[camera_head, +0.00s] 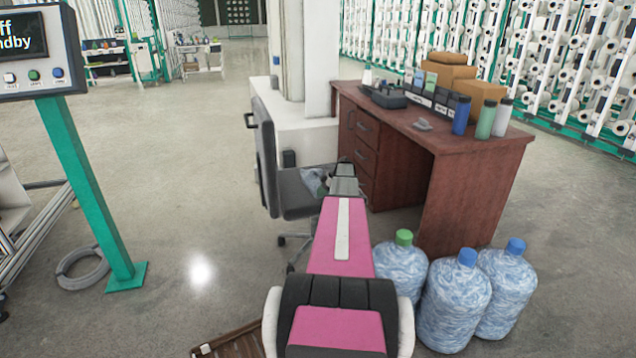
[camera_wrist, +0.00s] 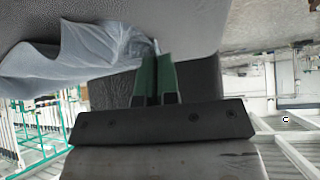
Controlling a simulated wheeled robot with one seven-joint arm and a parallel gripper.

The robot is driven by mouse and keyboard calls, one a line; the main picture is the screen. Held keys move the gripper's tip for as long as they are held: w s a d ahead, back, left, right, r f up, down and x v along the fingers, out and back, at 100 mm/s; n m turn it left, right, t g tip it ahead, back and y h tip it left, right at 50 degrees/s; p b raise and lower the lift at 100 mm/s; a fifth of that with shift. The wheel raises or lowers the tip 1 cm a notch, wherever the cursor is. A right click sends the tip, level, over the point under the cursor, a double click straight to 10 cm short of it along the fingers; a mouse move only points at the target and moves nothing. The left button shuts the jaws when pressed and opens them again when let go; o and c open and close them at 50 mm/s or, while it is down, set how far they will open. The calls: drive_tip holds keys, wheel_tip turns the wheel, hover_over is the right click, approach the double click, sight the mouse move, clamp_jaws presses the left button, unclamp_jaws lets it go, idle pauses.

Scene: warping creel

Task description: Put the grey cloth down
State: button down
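The grey cloth (camera_head: 314,182) is a crumpled, pale blue-grey piece at the chair's seat, just left of my gripper (camera_head: 345,172) in the head view. In the wrist view, the cloth (camera_wrist: 85,48) spreads to the left and gathers toward the tips of my gripper (camera_wrist: 156,62). The green fingers are close together, shut on the cloth's edge. The dark office chair (camera_head: 296,196) has its seat under and around the cloth. Whether the cloth rests fully on the seat is hard to tell.
A brown desk (camera_head: 468,190) with boxes, bottles and a black organiser stands right of the chair. Several water bottles (camera_head: 452,300) stand on the floor at the front right. A green post with a screen (camera_head: 90,190) is at left. Open floor lies between post and chair.

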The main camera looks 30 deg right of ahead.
drive_tip(key=shift+s+f, duration=0.1)
drive_tip(key=c, duration=0.9)
unclamp_jaws()
